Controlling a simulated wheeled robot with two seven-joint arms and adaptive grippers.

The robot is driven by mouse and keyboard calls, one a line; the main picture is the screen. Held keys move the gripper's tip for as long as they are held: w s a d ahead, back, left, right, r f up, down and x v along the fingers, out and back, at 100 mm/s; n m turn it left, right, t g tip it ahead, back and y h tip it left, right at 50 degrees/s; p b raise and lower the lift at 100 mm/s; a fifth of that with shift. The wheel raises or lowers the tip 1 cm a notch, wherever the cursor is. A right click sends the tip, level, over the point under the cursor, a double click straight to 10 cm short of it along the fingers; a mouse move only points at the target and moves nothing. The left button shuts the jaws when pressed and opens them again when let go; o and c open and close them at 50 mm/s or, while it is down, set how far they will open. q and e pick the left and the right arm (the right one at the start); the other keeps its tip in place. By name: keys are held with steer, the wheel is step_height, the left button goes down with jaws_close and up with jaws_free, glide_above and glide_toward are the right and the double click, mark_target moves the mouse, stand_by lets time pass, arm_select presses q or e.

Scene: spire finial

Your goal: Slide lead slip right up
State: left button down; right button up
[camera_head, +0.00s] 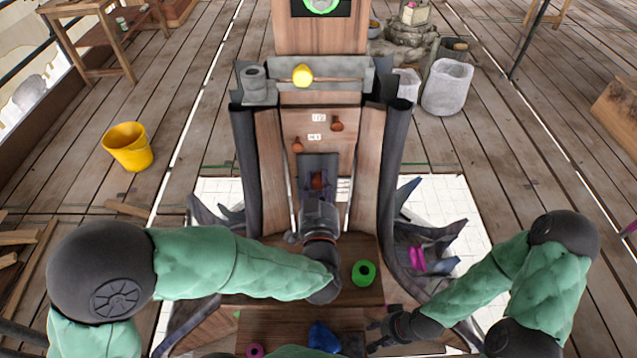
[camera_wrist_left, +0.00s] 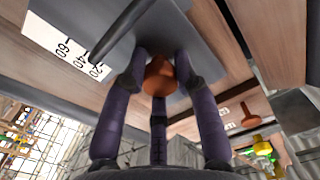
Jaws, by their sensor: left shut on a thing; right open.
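The lead slip (camera_head: 318,160) is a dark grey plate lying flat against the wooden board in the middle of the spire. It carries a brown round knob, which shows in the left wrist view (camera_wrist_left: 160,76). My left gripper (camera_head: 317,184) has its purple fingers closed around this knob. In the left wrist view the grey slip (camera_wrist_left: 195,40) fills the area behind the fingers, beside a white scale (camera_wrist_left: 65,45) marked 20, 40 and 60. My right gripper (camera_head: 384,324) is open and empty, low beside the wooden ledge.
Two brown knobs (camera_head: 336,124) (camera_head: 297,146) with small white labels sit higher on the board. A green ring (camera_head: 364,273) and a blue object (camera_head: 323,337) lie on wooden surfaces below. Dark curled sheets (camera_head: 395,155) flank the board. A yellow bucket (camera_head: 128,146) stands left.

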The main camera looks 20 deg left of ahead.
mark_target(317, 166)
arm_select(q)
step_height(317, 166, up, 3)
steer(key=shift+r+p, duration=0.1)
steer(key=shift+p, duration=0.75)
steer(key=c, duration=0.9)
jaws_free()
steer(key=shift+a, duration=0.1)
steer(key=shift+c, duration=0.2)
steer(key=shift+f, duration=0.2)
steer(key=shift+s+d, duration=0.3)
steer(key=shift+s, duration=0.25)
steer(key=v, duration=1)
steer(key=shift+s, duration=0.4)
